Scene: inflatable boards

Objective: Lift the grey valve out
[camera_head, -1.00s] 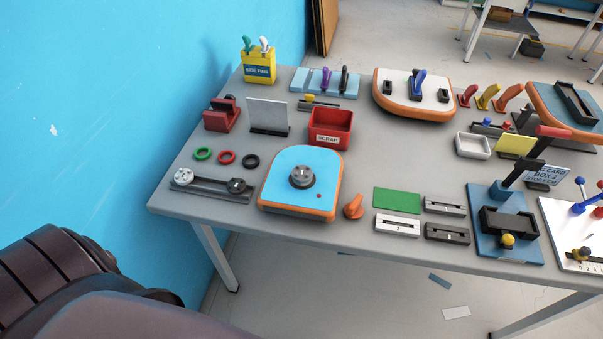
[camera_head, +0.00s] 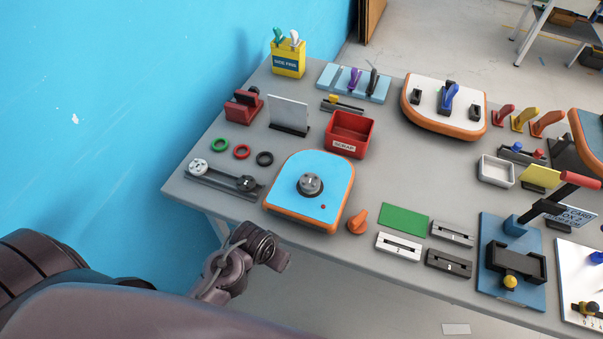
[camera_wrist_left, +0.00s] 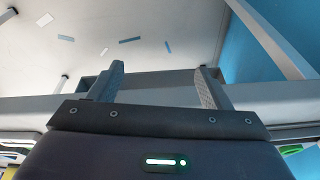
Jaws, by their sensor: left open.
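The grey valve (camera_head: 310,184) is a round grey knob seated in the blue top of an orange-edged board (camera_head: 290,205) near the table's front left. A small red dot is on the board beside it. My left gripper (camera_head: 280,259) shows at the table's front edge, in front of the board and apart from the valve. In the left wrist view its two fingers (camera_wrist_left: 160,70) are spread with nothing between them. That view shows the floor and table frame, not clearly the valve. My right gripper is not in view.
An orange knob (camera_head: 358,220) stands right of the board. Left are a grey rail with two discs (camera_head: 222,179) and green, red and black rings (camera_head: 242,152). A red scrap bin (camera_head: 350,134) is behind. A green plate (camera_head: 403,219) and slotted blocks lie right.

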